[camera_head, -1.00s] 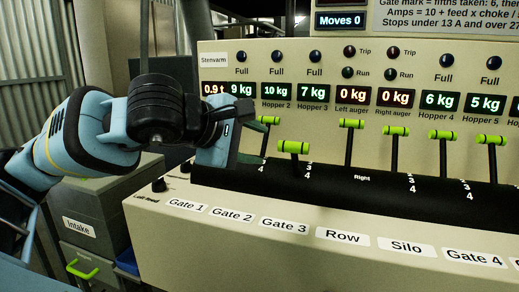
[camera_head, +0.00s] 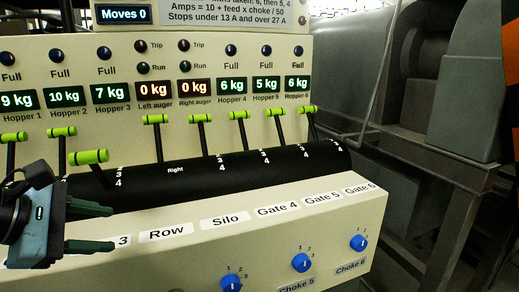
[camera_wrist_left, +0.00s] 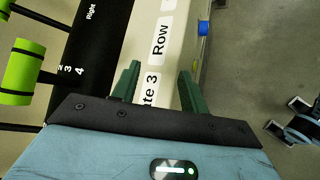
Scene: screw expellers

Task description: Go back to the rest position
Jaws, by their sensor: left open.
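My left gripper (camera_head: 112,228) is at the lower left of the head view, in front of the panel's sloped front by the Gate 3 label. Its two dark green fingers are apart with nothing between them. In the left wrist view the open fingers (camera_wrist_left: 160,72) point along the label strip, clear of the green-handled levers. The control panel (camera_head: 330,212) carries a row of lever handles, among them the Gate 3 lever handle (camera_head: 88,157), which stands lower than its neighbours.
Blue choke knobs (camera_head: 302,263) stick out of the panel's lower front. A dark metal frame and grey machine housing (camera_head: 395,110) stand right of the panel. Bare floor (camera_wrist_left: 250,45) shows beside the panel in the left wrist view.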

